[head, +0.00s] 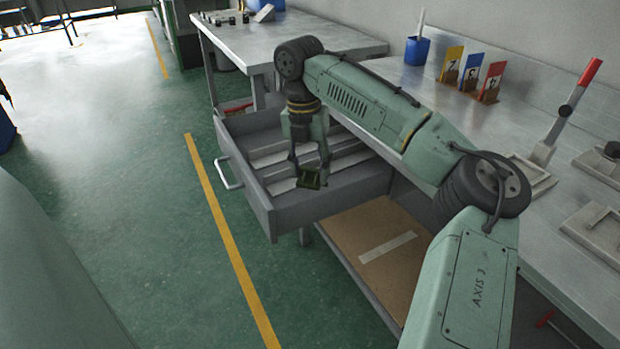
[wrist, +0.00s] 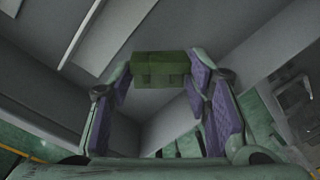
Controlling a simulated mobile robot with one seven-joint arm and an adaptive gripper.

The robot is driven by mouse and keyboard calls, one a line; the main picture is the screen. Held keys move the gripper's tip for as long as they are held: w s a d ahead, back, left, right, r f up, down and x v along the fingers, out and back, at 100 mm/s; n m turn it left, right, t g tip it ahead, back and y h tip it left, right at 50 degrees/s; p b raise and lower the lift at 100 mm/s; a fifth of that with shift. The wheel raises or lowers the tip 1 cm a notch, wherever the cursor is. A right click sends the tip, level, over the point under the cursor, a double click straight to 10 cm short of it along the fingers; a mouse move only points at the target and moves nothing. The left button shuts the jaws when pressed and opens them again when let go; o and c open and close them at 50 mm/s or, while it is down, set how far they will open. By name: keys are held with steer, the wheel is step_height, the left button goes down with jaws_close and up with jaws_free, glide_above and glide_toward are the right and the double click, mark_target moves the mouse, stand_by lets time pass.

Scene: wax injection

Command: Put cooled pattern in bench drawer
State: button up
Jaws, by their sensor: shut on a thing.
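The bench drawer (head: 292,209) is pulled open from the workbench, with its handle at the left and light divider strips inside. My gripper (head: 309,176) hangs over the drawer near its front right corner, pointing down. It is shut on the green pattern (head: 308,182), a small blocky piece. In the wrist view the green pattern (wrist: 160,68) sits between the two purple-padded fingertips of my gripper (wrist: 160,78). The grey drawer floor and dividers (wrist: 118,36) show beyond it. I cannot tell how high the pattern is above the drawer floor.
The bench top (head: 400,79) holds a blue cup (head: 417,51), several coloured number cards (head: 472,73) and a red-handled lever press (head: 568,112). A brown lower shelf (head: 375,250) lies under the bench.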

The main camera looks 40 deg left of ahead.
mark_target(309, 178)
steer(key=shift+f, duration=1.85)
steer(key=o, duration=1.2)
steer(key=shift+f, duration=0.1)
